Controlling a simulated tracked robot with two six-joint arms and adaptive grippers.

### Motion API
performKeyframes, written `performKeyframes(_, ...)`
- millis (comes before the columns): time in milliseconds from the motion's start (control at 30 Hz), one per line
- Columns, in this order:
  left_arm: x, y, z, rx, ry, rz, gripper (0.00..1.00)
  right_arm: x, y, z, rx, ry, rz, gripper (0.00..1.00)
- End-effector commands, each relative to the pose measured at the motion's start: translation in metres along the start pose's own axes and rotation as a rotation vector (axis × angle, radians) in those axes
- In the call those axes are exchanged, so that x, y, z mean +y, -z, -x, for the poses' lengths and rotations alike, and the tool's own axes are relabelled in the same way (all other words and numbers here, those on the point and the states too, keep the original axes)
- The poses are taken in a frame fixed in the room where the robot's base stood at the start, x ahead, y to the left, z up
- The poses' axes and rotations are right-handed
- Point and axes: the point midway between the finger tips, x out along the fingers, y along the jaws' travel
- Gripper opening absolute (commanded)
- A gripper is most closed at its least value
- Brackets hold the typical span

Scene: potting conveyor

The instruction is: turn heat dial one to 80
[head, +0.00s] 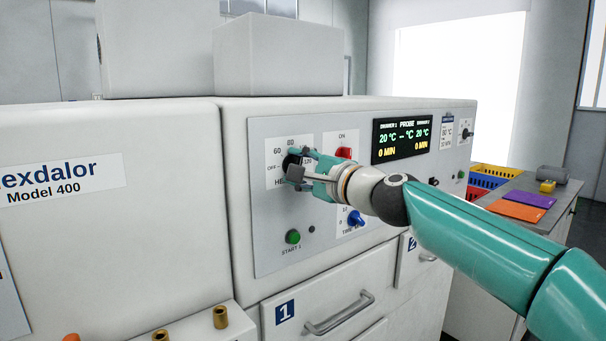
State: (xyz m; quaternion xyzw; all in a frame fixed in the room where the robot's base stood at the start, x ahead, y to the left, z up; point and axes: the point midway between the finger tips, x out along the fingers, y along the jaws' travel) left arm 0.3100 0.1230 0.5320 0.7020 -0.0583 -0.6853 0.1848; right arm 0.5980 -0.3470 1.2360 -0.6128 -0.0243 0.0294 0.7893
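Heat dial one (290,160) is a black knob on the grey control panel, with 60, 80, 120 and OFF marks around it. My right gripper (295,172) reaches in from the right, with its fingers at the dial. The fingers cover much of the knob, so its pointer and the lower marks are hidden. I cannot tell whether the fingers grip the knob or only surround it. The display (402,139) reads 20 °C on both sides and 0 MIN twice. My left gripper is not in view.
A red ON switch (344,153), a blue timer knob (355,218) and a green start button (293,237) sit close around the gripper. Drawer 1 (335,300) with its handle is below. A side bench (560,192) stands at the right.

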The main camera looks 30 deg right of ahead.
Motion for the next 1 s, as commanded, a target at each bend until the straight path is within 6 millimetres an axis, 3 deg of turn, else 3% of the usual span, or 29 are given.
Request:
performKeyframes(33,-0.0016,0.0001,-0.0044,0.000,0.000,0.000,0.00,0.0082,-0.0004,-0.0014,-0.005,-0.012,0.036,0.09)
performKeyframes(400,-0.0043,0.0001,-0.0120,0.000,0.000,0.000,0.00,0.0095,-0.0009,-0.0019,-0.008,-0.016,0.220,0.09)
performKeyframes(967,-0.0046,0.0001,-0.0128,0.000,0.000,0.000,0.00,0.0090,-0.0007,-0.0019,-0.008,-0.016,0.251,0.09)
performKeyframes(1000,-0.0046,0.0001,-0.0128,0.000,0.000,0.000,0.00,0.0090,-0.0007,-0.0018,-0.008,-0.016,0.251,0.50)
